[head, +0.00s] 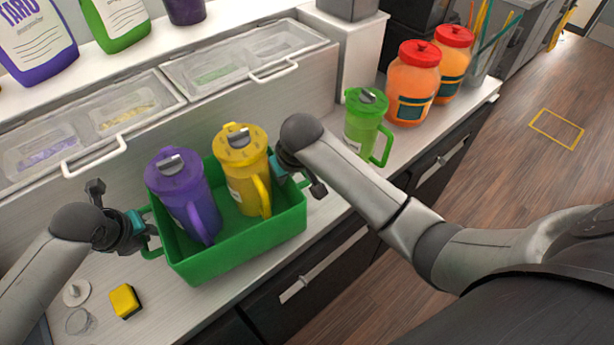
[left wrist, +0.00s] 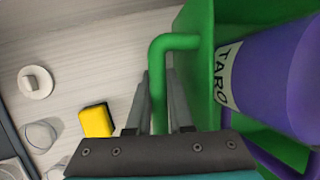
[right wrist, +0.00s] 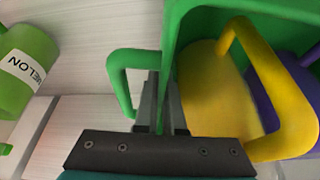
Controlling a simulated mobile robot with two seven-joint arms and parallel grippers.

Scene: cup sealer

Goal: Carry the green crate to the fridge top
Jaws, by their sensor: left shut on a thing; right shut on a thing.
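The green crate (head: 237,256) is on the counter in the head view, with a purple pitcher (head: 183,195) and a yellow pitcher (head: 243,170) standing in it. My left gripper (head: 147,234) is shut on the crate's left handle; the handle (left wrist: 160,70) passes between its fingers in the left wrist view. I cannot tell whether the crate touches the counter. I cannot make out the fridge top.
A green pitcher (head: 364,122) and orange jars with red lids (head: 413,84) stand on the counter to the right. A yellow sponge (head: 125,300) lies in front at left. Lidded bins (head: 245,65) line the back. Open floor lies at right.

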